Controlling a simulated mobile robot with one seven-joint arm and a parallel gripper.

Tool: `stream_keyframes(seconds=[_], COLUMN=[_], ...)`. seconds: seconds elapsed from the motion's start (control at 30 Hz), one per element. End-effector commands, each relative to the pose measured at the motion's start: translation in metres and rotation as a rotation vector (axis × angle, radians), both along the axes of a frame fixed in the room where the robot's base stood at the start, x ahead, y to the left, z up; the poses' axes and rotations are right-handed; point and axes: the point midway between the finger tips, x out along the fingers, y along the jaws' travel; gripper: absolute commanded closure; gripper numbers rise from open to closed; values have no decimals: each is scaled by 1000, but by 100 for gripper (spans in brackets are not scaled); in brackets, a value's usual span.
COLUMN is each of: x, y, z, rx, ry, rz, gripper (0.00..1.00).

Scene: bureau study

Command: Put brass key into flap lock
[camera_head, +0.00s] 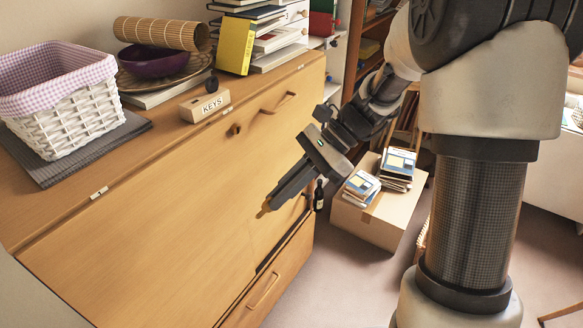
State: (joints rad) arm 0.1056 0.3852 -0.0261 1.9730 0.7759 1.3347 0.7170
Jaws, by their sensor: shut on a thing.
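My gripper (276,198) is in front of the right part of the bureau's wooden front, pointing down and left. Its dark fingers are shut on a small brass-coloured thing, the brass key (262,211), of which only a little shows at the tips. I cannot tell whether the key touches the wood. The large flap (150,220) looks closed. A small dark round fitting (234,130) sits near its upper edge, up and left of my gripper; I cannot tell whether it is the flap lock.
On the bureau top stand a block marked KEYS (205,105), a white basket (75,118), a purple bowl (152,62) and stacked books. A handle (278,103) juts from the front. A cardboard box (372,222) with books and a dark bottle (319,195) are at the right.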

Motion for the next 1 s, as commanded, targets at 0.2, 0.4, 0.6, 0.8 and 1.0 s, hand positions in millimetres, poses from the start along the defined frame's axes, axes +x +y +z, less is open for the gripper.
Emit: stream_keyframes(seconds=[0.2,0.4,0.6,0.8,1.0], x=[18,48,63,70,82], y=[14,-3,-25,-20,-4], z=[11,37,53,56,56], rx=[368,630,733,742,742], ry=[35,-56,-124,-132,-131], rz=[-462,-780,-919,-931,-929], gripper=[100,100,100,100,100])
